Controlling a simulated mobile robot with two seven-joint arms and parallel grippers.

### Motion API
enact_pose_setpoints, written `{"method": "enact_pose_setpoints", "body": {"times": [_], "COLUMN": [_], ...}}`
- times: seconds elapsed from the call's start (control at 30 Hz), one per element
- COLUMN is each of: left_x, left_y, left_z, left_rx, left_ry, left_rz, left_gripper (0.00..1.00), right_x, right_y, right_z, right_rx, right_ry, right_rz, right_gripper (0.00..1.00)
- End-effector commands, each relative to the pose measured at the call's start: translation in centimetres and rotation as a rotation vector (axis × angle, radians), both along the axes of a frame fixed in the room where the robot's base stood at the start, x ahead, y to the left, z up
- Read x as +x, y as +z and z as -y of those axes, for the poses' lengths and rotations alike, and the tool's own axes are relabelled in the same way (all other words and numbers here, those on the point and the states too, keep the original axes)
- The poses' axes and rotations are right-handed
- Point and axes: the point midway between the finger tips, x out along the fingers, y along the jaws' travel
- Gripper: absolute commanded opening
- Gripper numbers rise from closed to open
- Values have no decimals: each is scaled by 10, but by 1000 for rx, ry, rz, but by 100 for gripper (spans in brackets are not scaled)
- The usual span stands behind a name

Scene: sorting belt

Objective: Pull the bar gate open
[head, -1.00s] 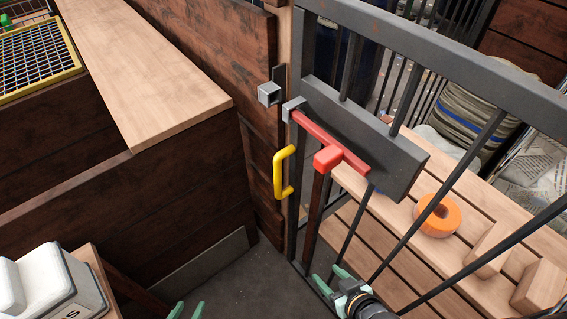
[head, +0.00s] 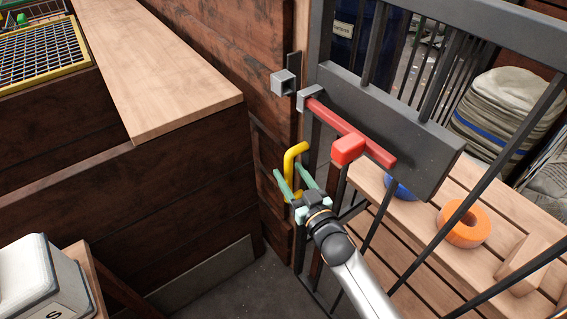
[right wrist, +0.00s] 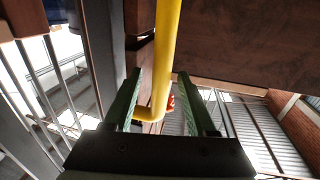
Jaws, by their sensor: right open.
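The bar gate (head: 392,130) is dark metal with upright bars and a grey plate. A red bolt with a block-shaped grip (head: 349,149) crosses the plate. The bolt's left end sits at a grey bracket on the gate, apart from the square grey keeper (head: 284,83) on the post. A yellow handle (head: 293,157) is on the gate's left edge. My right gripper (head: 293,178) is open at the handle's lower part. In the right wrist view the yellow handle (right wrist: 166,60) passes between the two green fingers (right wrist: 167,95). My left gripper is out of view.
A wooden wall with a counter top (head: 165,70) stands left of the gate. Behind the bars are a slatted bench with an orange ring (head: 464,224), a blue ring (head: 399,188) and a folded stack (head: 510,105). A white box (head: 40,280) is at lower left.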

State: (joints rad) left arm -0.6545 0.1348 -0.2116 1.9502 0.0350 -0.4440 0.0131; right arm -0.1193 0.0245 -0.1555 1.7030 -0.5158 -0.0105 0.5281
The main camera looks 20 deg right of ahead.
Motion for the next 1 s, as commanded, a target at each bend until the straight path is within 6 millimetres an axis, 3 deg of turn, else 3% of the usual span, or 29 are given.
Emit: {"method": "enact_pose_setpoints", "body": {"times": [0.1, 0.3, 0.67, 1.0], "left_x": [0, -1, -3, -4], "left_y": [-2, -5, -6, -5], "left_z": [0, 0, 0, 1], "left_rx": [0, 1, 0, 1], "left_ry": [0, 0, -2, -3], "left_rz": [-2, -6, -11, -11], "left_gripper": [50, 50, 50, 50], "right_x": [20, 39, 43, 43], "right_y": [0, 0, -1, -1], "right_z": [-3, -6, -7, -7], "right_rx": [0, 1, 1, 1], "right_ry": [0, 0, 0, 0], "right_rz": [2, 0, -1, -2], "right_gripper": [57, 57, 57, 21]}}
